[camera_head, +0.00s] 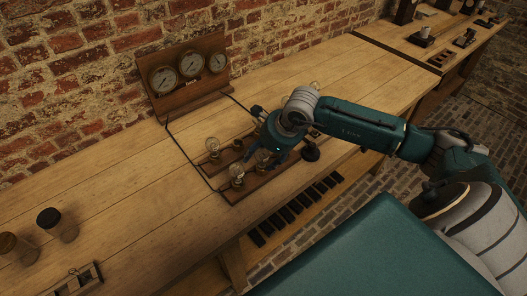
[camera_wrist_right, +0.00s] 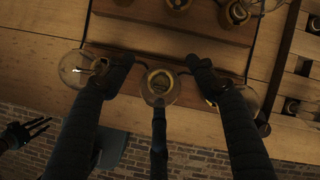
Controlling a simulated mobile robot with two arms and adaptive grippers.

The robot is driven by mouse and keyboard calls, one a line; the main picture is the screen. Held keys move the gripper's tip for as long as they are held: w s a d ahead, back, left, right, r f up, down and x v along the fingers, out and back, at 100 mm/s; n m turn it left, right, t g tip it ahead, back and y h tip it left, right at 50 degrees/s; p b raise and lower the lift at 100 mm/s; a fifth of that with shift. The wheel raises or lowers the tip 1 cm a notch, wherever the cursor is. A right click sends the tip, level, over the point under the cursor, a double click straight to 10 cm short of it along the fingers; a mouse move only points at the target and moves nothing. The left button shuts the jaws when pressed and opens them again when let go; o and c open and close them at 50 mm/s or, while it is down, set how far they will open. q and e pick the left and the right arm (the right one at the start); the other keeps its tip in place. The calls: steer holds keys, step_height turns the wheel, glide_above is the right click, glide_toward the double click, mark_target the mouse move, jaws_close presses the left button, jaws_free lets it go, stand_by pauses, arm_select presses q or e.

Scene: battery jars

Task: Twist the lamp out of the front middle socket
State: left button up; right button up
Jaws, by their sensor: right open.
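The lamp in the front middle socket (camera_wrist_right: 160,86) is a clear round glass bulb, seen nearly from above in the right wrist view. My right gripper (camera_wrist_right: 163,75) is open around it, with one dark finger on each side and a third below it in the picture. I cannot tell whether any finger touches the glass. In the head view my right gripper (camera_head: 273,148) is over the lamp board (camera_head: 257,188), and its fingers and wrist hide part of the front row. A small dark hand at the lower left of the wrist view looks like my left gripper (camera_wrist_right: 20,135).
The front left lamp (camera_head: 237,171) stands close beside the right gripper, with a back left lamp (camera_head: 212,145) behind. Another front lamp (camera_wrist_right: 249,97) is partly hidden by a finger. A three-dial gauge panel (camera_head: 188,78) stands at the wall.

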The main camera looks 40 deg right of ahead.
steer(key=shift+c, duration=0.5)
steer(key=c, duration=1.2)
steer(key=shift+f+n+b, duration=0.1)
steer(key=shift+n+b, duration=0.3)
steer(key=shift+b, duration=0.1)
steer(key=shift+c, duration=0.2)
steer(key=shift+s+d+n+y+b, duration=0.1)
steer(key=shift+n+y+b, duration=0.6)
steer(key=shift+n+b, duration=0.45)
steer(key=shift+n+g+y+b, duration=0.5)
steer(key=shift+n+b, duration=0.45)
steer(key=shift+n, duration=0.4)
steer(key=shift+s+n, duration=0.1)
steer(key=shift+n, duration=0.3)
